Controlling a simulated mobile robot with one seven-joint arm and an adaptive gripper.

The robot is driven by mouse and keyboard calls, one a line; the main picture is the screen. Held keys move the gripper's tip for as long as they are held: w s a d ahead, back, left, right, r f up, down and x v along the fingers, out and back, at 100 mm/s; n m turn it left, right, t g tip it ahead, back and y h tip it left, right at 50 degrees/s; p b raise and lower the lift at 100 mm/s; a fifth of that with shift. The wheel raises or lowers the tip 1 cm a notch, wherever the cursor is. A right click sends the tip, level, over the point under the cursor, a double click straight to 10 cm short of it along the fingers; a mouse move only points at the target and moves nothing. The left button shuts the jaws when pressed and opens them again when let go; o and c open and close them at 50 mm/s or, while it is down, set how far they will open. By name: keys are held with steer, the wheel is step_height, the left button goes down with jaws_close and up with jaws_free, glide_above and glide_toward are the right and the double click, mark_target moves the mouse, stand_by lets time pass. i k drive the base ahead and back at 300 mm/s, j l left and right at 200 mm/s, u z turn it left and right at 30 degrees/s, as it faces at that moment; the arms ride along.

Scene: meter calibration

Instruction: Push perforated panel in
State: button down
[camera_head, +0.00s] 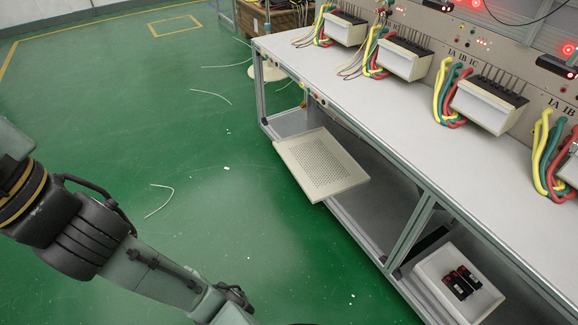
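The perforated panel (321,164) is a flat, cream-coloured tray with a grid of small holes. It sticks out from under the white workbench (395,125) over the green floor, at the upper middle of the view. Its far right side lies under the bench top. My arm comes in from the left and runs down to the bottom edge, apart from the panel and to its lower left. My gripper is outside the picture, so its fingers cannot be seen.
Meter boxes with yellow, green and red cables, such as this one (489,104), line the bench's back. A white bin (430,271) with black-and-red items stands on the lower shelf. Grey bench posts (410,226) flank the opening. Open green floor (225,195) has scattered wire scraps.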

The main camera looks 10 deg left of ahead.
mark_target(323, 168)
steer(key=i+j+z, duration=0.15)
steer(key=i+j, duration=0.25)
steer(key=i+j+z, duration=0.15)
steer(key=i+j, duration=0.25)
steer(key=j, duration=0.25)
steer(key=i+j+z, duration=0.1)
steer(key=i+j, duration=0.35)
steer(key=i+j+z, duration=0.15)
steer(key=i+j, duration=0.45)
steer(key=i, duration=0.05)
